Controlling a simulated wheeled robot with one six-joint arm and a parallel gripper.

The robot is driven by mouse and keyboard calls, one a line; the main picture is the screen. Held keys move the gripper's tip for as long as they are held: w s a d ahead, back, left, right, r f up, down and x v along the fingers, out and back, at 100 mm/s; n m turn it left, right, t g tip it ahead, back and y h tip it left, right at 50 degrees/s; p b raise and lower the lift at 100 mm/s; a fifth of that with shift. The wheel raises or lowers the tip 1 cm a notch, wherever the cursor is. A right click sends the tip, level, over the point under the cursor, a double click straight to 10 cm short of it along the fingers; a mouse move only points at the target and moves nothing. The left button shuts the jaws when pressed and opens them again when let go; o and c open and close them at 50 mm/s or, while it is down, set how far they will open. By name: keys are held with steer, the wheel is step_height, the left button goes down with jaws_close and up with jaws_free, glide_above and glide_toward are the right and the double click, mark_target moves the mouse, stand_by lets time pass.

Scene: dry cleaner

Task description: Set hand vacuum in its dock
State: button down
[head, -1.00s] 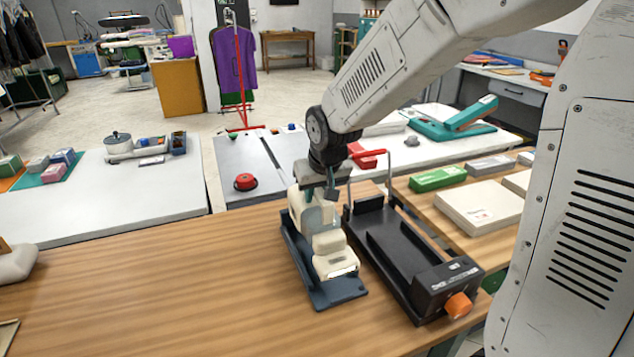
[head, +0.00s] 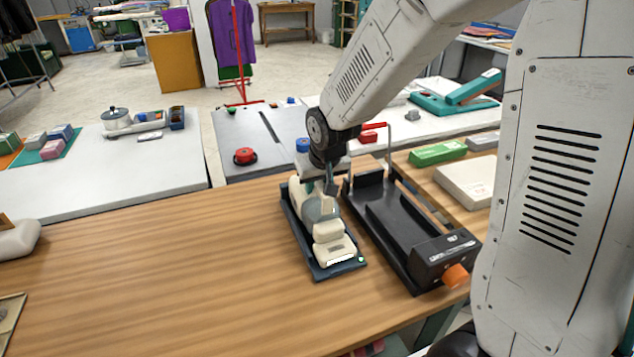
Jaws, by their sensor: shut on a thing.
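The hand vacuum (head: 328,231) is cream with a clear grey bowl in its middle. It lies lengthwise over the dark blue dock (head: 322,273), a low tray on the wooden table, and appears to sit down within its edges. Whether it touches the dock floor everywhere is hidden by its own body. My gripper (head: 329,186) is above the far part of the vacuum, shut on it. The fingertips are partly hidden by the arm's wrist.
A black rack-like device (head: 405,232) with an orange knob (head: 455,276) stands close to the right of the dock. The wooden table (head: 170,260) is broadly clear to the left. A cream object (head: 15,238) lies at the far left edge.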

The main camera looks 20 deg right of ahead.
steer(key=shift+f, duration=0.25)
stand_by(0.4)
steer(key=c, duration=1.1)
jaws_free()
steer(key=v, duration=0.7)
steer(key=shift+s+r, duration=0.15)
steer(key=shift+r, duration=0.25)
steer(key=s+d+r+g, duration=0.1)
steer(key=s+r, duration=0.1)
steer(key=s, duration=0.7)
steer(key=s+d+r+g, duration=0.1)
steer(key=s+r, duration=0.2)
steer(key=s, duration=0.6)
steer(key=s+d+r+g, duration=0.1)
steer(key=s+r, duration=0.2)
steer(key=s, duration=0.6)
